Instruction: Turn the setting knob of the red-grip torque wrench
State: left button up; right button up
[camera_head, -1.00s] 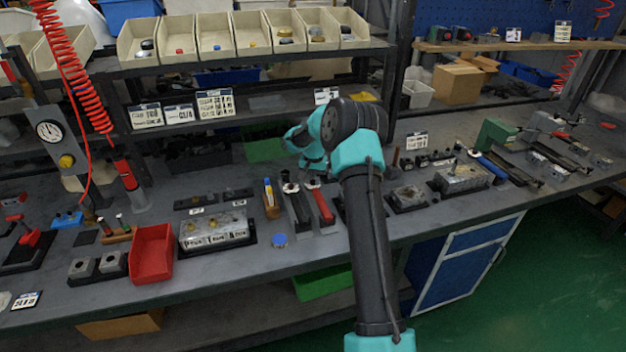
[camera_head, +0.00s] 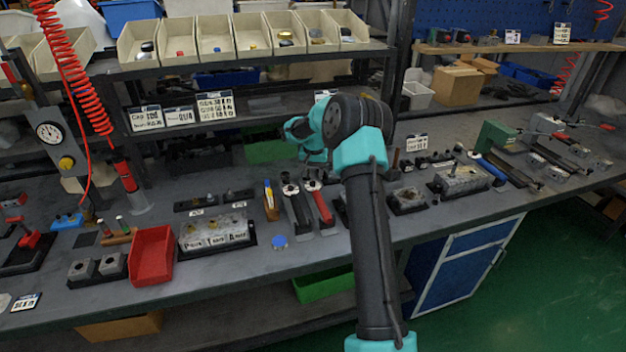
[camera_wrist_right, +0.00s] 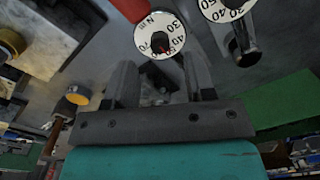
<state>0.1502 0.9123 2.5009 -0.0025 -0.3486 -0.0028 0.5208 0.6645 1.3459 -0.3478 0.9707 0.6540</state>
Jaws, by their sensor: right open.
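The red-grip torque wrench (camera_head: 322,204) lies on the bench beside a similar wrench with a dark grip (camera_head: 299,208). In the right wrist view its red grip (camera_wrist_right: 134,7) shows at the top edge, joined to a round white dial (camera_wrist_right: 146,42) with black numbers and a dark knob (camera_wrist_right: 160,43) at its centre. My right gripper (camera_wrist_right: 162,72) is open, its two fingers either side of the space just below the knob; contact cannot be told. In the head view my right gripper (camera_head: 308,150) is above the wrenches, its fingertips unclear. My left gripper is not in view.
A second dial (camera_wrist_right: 226,8) is close by at the upper right of the wrist view. The shelf (camera_head: 250,57) rises behind.

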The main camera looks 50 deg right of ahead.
aim_at(314, 183)
notch_tip(314, 183, up, 14)
jog(key=shift+s+f, duration=0.15)
jog(key=shift+f, duration=0.1)
dwell(0.5)
